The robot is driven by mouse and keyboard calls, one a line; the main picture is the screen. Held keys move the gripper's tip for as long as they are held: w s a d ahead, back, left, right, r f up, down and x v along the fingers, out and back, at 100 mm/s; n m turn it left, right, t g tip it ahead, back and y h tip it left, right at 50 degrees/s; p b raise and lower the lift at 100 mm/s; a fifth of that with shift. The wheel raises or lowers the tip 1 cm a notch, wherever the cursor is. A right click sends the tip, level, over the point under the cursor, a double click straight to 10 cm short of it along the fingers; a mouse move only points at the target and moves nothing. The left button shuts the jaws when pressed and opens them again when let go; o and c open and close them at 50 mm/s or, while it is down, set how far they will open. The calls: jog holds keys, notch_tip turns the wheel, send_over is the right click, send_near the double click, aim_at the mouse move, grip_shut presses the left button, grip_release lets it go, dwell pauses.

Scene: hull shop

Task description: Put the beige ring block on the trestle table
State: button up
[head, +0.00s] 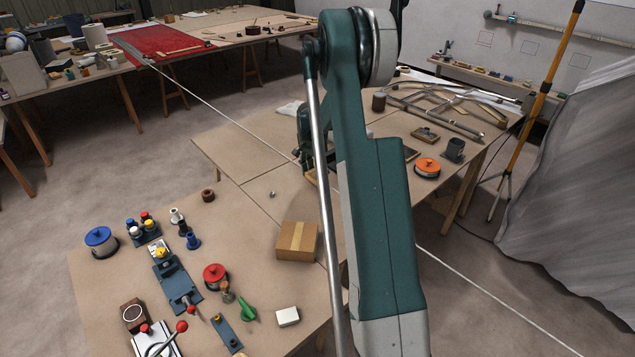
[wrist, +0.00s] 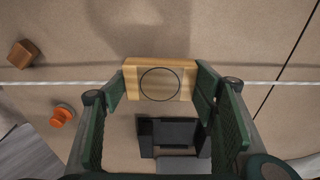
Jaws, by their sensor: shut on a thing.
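The beige ring block (wrist: 160,82) is a light wooden piece with a dark circle on its face. In the wrist view it sits between the two green fingers of my gripper (wrist: 160,88), which is shut on its sides. A tan tabletop (wrist: 60,30) lies beneath; I cannot tell the exact gap. In the head view my arm hides most of the gripper and the block, over the tan table with trestle-like legs (head: 225,150). A similar table (head: 30,100) stands at the back left.
A taut white line (head: 220,112) crosses the scene, passing behind my arm. An orange-lidded pot (head: 428,168), dark cup (head: 454,150) and cardboard box (head: 297,242) stand around. Several tools and pots crowd the front left. A dark U-shaped form (wrist: 148,135) shows below the block.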

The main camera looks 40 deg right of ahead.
aim_at(313, 177)
dwell(0.3)
jog(key=shift+f+b, duration=0.3)
jog(key=shift+f, duration=1.55)
jog(key=shift+f, duration=0.1)
jog(key=o, duration=0.9)
jog(key=r, duration=0.4)
jog(key=a+r+p, duration=0.1)
jog(key=r, duration=0.7)
jog(key=shift+a+p, duration=0.25)
jog(key=shift+p, duration=0.1)
jog(key=shift+r, duration=0.1)
